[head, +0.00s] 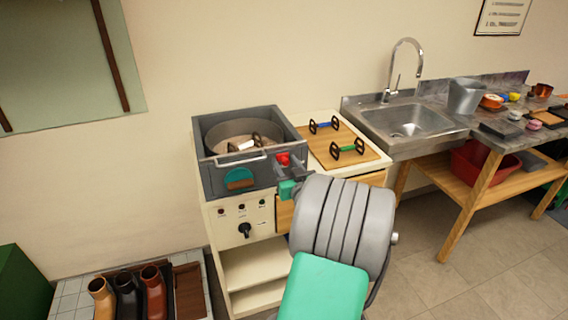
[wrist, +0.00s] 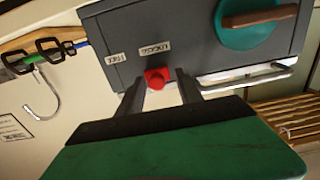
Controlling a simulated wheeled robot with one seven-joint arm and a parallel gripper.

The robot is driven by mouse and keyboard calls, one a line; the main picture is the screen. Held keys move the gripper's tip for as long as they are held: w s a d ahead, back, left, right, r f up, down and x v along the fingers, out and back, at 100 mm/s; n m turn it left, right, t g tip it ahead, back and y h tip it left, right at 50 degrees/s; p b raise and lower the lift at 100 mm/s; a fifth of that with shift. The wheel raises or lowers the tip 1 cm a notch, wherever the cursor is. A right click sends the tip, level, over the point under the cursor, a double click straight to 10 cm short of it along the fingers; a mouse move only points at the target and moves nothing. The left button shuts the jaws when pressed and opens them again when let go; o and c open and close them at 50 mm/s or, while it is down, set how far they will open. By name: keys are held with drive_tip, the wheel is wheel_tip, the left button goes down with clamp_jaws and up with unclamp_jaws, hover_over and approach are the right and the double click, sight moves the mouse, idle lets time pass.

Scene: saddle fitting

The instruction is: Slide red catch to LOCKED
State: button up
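The red catch (head: 283,158) is on the front right of the grey box (head: 222,184). In the wrist view the red catch (wrist: 157,78) stands out from the box face (wrist: 185,35), in line with the longer of two small white labels (wrist: 154,47). The shorter label (wrist: 115,59) is to its left; the lettering is hard to read. My gripper (wrist: 160,90) is open, its two fingers apart, one on each side of the catch. I cannot tell whether they touch it. In the head view my gripper (head: 296,169) is close to the catch, partly hidden by my arm.
The box bears a teal disc with a brown handle (head: 240,179) and a metal bar (head: 240,157), and holds a round pan (head: 240,134). A wooden board (head: 345,150) with green and blue handled pieces lies to its right. A sink (head: 408,125) stands further right.

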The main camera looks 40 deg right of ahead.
drive_tip(key=b+v, duration=0.1)
drive_tip(key=v, duration=0.5)
drive_tip(key=shift+s+a, duration=0.2)
drive_tip(key=shift+s, duration=0.15)
